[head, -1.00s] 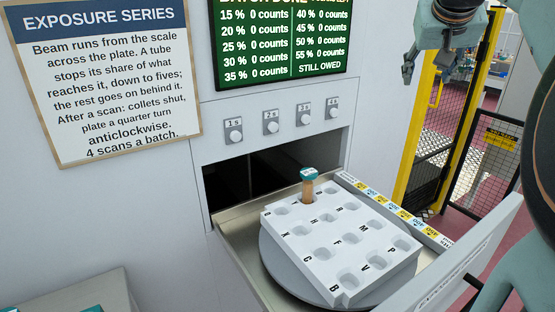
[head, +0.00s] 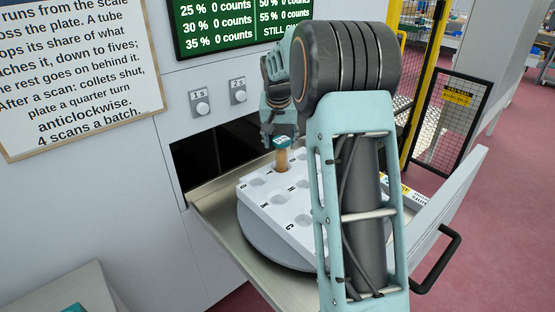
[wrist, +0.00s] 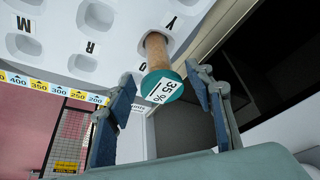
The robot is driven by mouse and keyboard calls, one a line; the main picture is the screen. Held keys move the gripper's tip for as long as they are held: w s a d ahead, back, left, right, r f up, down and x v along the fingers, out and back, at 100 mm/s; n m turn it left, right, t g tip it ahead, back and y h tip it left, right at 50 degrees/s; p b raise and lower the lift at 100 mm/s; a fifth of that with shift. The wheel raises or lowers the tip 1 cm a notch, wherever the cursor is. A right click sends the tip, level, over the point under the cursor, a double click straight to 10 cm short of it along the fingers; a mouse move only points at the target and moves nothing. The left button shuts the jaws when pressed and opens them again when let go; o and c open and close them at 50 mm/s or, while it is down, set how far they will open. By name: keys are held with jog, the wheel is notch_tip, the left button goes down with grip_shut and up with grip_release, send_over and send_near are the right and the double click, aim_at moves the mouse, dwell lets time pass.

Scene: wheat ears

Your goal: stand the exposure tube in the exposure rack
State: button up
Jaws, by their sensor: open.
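A tube (head: 283,160) with a brown body and a teal cap stands in a far-side socket of the white, letter-marked block (head: 258,207). In the wrist view the tube (wrist: 156,52) shows "35 %" on its cap, by the letter Y. My gripper (head: 277,130) is open and empty close to the cap in the head view. In the wrist view its two fingers (wrist: 160,75) lie on either side of the cap, with gaps between. I cannot tell how far the fingertips reach down along the tube. My arm hides the block's right part in the head view.
The block sits on a grey round plate (head: 255,242) in an open drawer (head: 232,244). A dark opening (head: 205,160) lies behind it, below a panel with knobs. The drawer front with a black handle (head: 440,262) stands right. A yellow-framed fence (head: 428,85) is beyond.

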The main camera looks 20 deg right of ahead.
aim_at(282, 155)
jog(key=x, duration=0.8)
jog(key=shift+w+d+f, duration=0.25)
jog(key=shift+f, duration=0.05)
jog(key=shift+c, duration=0.3)
jog(key=c, duration=1.1)
